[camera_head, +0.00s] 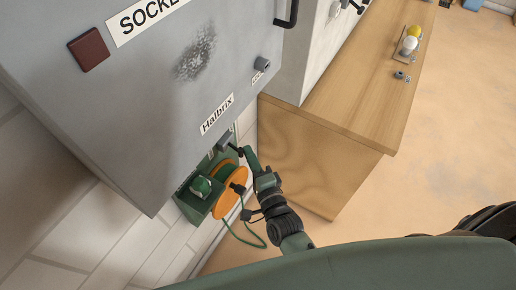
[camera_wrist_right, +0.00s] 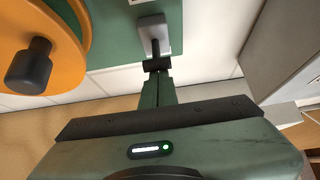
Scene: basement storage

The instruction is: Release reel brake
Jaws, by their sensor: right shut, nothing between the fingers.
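The orange cable reel (camera_head: 229,200) hangs in a green bracket on the wall below the grey cabinet. In the right wrist view, the orange reel (camera_wrist_right: 40,30) fills the upper left, with a black knob (camera_wrist_right: 28,66) on its face. A small grey lever or block (camera_wrist_right: 154,32), which may be the brake, sits on the green plate beside the reel; it also shows in the head view (camera_head: 224,140). My right gripper (camera_wrist_right: 156,66) is shut and empty, its tips at the block's lower end. I cannot tell whether they touch. My left gripper is out of view.
The grey cabinet (camera_head: 130,100) overhangs the reel closely. A wooden workbench (camera_head: 325,120) stands to the right, with small items on its top. A green cable (camera_head: 246,240) loops below the reel. The floor right of the bench is open.

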